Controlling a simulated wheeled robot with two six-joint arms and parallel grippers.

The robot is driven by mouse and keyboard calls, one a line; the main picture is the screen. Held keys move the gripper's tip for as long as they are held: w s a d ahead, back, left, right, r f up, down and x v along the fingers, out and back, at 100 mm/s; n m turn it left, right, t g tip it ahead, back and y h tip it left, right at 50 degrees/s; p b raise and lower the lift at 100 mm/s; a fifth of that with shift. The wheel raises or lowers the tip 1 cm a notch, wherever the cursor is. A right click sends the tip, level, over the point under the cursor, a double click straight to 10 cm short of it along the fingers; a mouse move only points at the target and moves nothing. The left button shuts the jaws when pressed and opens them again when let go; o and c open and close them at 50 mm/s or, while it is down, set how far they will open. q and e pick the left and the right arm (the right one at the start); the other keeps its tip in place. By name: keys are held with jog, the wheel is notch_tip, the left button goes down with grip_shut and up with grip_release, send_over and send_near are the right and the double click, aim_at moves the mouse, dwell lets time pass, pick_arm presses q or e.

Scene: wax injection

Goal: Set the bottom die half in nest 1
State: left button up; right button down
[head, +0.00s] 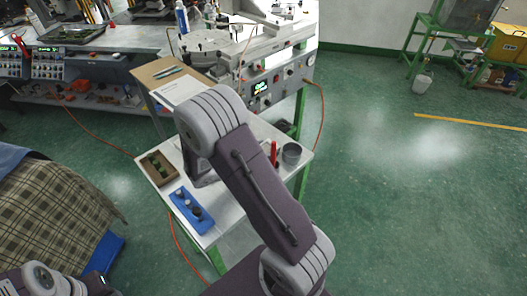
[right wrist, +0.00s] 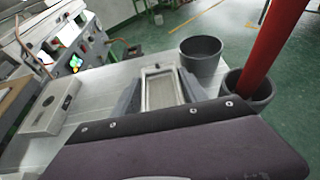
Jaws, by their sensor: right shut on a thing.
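My right gripper (right wrist: 160,90) is shut on a grey rectangular die half (right wrist: 160,93) with a shallow recess, seen in the right wrist view with one finger on each side. It is over or on the white table; I cannot tell if it touches. In the head view my right arm reaches across the white table (head: 230,220) and hides most of the gripper and the die half. I cannot pick out nest 1 for sure. Only part of my left arm shows, at the bottom left of the head view; its fingers are not seen.
A grey cup (head: 291,153) and a red-handled tool (head: 273,153) in a holder (right wrist: 248,88) stand at the table's right side. A blue tray (head: 192,210) and a brown box (head: 158,167) lie at the left. The injection machine (head: 275,85) stands behind. A grey slotted block (right wrist: 55,107) is on the left in the wrist view.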

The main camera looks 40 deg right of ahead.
jog(key=shift+w+f, duration=0.1)
jog(key=shift+f, duration=0.05)
jog(key=shift+f, duration=0.15)
jog(key=c, duration=0.9)
grip_release()
